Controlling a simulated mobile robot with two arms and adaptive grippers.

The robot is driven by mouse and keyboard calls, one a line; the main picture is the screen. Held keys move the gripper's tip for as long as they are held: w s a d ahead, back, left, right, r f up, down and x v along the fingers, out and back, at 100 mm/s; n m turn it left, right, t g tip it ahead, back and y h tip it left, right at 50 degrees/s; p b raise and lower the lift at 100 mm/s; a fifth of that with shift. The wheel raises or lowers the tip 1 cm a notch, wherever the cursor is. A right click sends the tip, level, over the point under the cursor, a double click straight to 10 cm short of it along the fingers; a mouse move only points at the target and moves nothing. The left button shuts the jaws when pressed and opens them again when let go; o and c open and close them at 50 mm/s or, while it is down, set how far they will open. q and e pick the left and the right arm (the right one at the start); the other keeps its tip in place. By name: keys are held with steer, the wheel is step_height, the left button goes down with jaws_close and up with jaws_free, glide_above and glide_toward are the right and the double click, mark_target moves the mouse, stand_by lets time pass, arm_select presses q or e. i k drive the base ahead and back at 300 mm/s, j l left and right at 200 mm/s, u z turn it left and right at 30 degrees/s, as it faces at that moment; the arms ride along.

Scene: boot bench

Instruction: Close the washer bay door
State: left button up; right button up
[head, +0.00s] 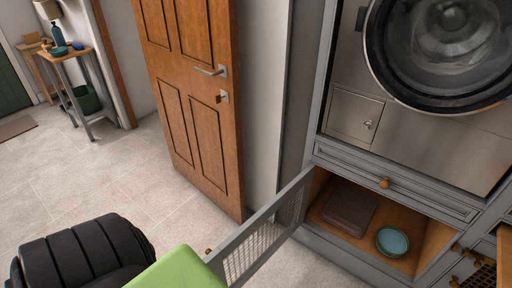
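A grey door with a mesh panel (264,238) stands swung open at the lower cabinet compartment (328,196), below the washer (445,50). It is hinged at the compartment's left side, and its free end reaches down-left toward the bottom middle of the view. A small knob (208,252) shows near that free end. The compartment is open to view, with a brown flat box (348,207) and a teal bowl (392,241) inside. The washer's round glass front is in plain view. Neither of my grippers is in view.
A black ribbed shape (85,255) and a green shape (185,268) fill the bottom left; the green one overlaps the mesh door's free end. A brown wooden door (195,95) stands left of the cabinet. Tiled floor (120,180) is clear further left.

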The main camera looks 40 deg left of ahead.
mark_target(214, 260)
steer(key=k+j+z, duration=0.2)
steer(key=k+j, duration=0.15)
steer(key=j, duration=0.2)
steer(key=k+j+z, duration=0.2)
steer(key=k+j, duration=0.2)
steer(key=j+z, duration=0.35)
steer(key=j, duration=2.05)
